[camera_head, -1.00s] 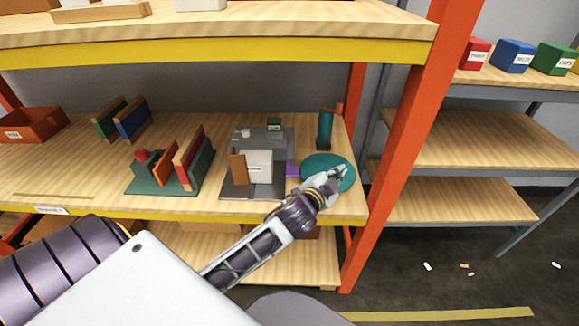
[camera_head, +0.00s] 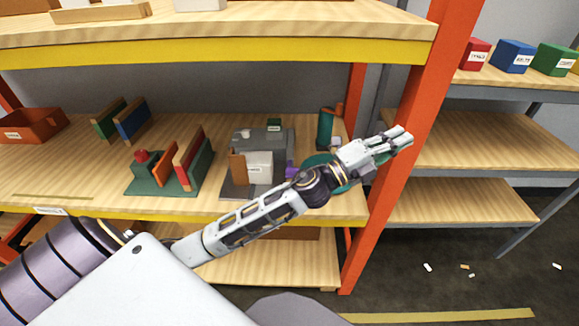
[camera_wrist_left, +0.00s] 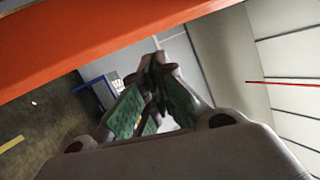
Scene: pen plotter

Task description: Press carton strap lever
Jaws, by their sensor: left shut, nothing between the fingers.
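A grey device with a white carton (camera_head: 259,167) on it stands on the middle shelf, with an orange-brown upright piece (camera_head: 238,168) at the carton's left. A small purple part (camera_head: 291,172) shows at its right side, partly behind my arm. I cannot tell which part is the strap lever. My left gripper (camera_head: 405,138) is shut and empty, in front of the orange rack post, right of the device and apart from it. In the left wrist view its green-padded fingers (camera_wrist_left: 157,90) are together. My right gripper is not in view.
A teal disc (camera_head: 318,160) lies right of the device, largely hidden by my arm. A teal cylinder (camera_head: 325,128) stands behind it. The orange post (camera_head: 398,190) is close to my gripper. A green-based rack (camera_head: 160,185) stands left of the device.

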